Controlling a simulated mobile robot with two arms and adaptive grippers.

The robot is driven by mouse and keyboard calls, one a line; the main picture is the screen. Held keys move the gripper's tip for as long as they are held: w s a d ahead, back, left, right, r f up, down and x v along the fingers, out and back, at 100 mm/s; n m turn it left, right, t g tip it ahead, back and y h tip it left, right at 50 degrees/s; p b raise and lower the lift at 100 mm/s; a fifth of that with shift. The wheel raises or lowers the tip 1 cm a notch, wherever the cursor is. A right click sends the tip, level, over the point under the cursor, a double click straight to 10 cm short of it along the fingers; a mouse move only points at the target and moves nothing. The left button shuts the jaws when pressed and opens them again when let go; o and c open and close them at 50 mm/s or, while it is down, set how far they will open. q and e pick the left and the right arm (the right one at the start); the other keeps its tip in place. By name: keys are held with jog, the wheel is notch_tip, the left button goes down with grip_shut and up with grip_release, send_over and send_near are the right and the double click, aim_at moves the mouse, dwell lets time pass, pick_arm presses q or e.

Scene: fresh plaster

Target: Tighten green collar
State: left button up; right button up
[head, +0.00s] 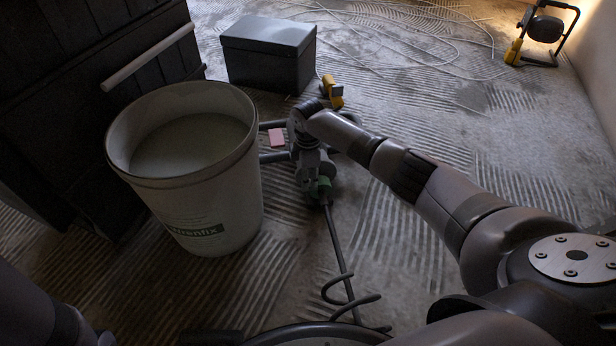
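The green collar (323,186) sits at the top of the dark mixing rod (336,240), which ends in a spiral paddle on the floor side nearest me. The collar joins the rod to a mixer with dark tube handles (272,157), partly hidden behind my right arm. My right gripper (316,170) points down over the mixer, right by the collar. Its fingers are small and dark, and I cannot tell whether they touch or close on the collar. My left gripper is out of view; only part of my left arm shows at the lower left.
A large white bucket (222,200) of pale material stands left of the mixer. A pink block (277,137) and a yellow tool part (332,91) are near the handles. A dark box (268,62) stands behind.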

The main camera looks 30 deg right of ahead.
jog(key=shift+w+d+r, duration=0.1)
grip_shut()
jog(key=shift+w+a+r+h+p, duration=0.1)
jog(key=shift+a+r+h+p, duration=0.15)
jog(key=shift+p, duration=0.4)
jog(key=shift+f, duration=0.2)
jog(key=shift+d+f+h, duration=0.1)
jog(key=shift+h, duration=0.15)
jog(key=shift+o, duration=0.8)
grip_release()
jog(key=shift+w, duration=0.1)
jog(key=shift+o, duration=0.8)
jog(key=shift+f, duration=0.1)
notch_tip(320, 180, up, 12)
jog(key=a, duration=0.1)
